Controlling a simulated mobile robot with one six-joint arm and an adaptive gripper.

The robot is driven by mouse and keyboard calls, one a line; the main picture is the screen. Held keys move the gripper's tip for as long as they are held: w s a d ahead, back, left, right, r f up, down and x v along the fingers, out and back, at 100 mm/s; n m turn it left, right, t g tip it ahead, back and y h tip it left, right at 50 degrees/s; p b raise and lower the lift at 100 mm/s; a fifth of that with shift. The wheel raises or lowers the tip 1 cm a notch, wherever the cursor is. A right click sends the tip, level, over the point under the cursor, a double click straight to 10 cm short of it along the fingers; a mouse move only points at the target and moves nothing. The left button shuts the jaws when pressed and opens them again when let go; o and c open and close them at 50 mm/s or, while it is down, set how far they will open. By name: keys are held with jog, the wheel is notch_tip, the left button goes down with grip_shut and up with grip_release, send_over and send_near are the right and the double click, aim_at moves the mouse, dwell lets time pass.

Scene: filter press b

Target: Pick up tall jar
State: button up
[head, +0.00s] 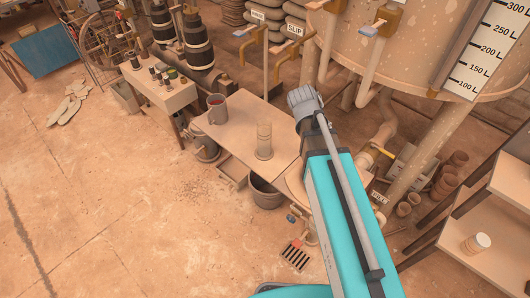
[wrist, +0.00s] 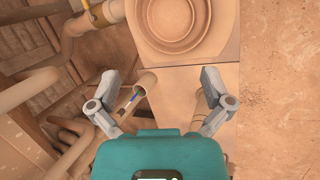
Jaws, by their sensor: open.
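A tall, pale beige jar (head: 264,141) stands upright on the wooden table (head: 225,128) in the middle of the head view.
A grey-brown mug (head: 217,109) stands left of the jar on the same table. A bucket (head: 266,192) sits on the floor below. A large tank (head: 420,50) with pipes rises behind. A shelf at right holds a shorter pale jar (head: 477,243). The floor at left is mostly open.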

jog(key=w+a+f+n+t+h+b, duration=0.25)
jog(key=w+a+f+n+b, duration=0.25)
jog(key=f+b, duration=0.4)
jog(key=n+t+h+b, duration=0.7)
jog(key=n+b, duration=0.7)
jog(key=b, duration=1.5)
send_near(258, 140)
jog(key=shift+s+r+t+y, duration=0.15)
jog(key=shift+s+t+y, duration=0.2)
jog(key=shift+s+t, duration=0.3)
jog(key=shift+d, duration=0.1)
jog(key=shift+x, duration=4.25)
jog(key=shift+x, duration=2.6)
jog(key=shift+d, duration=0.1)
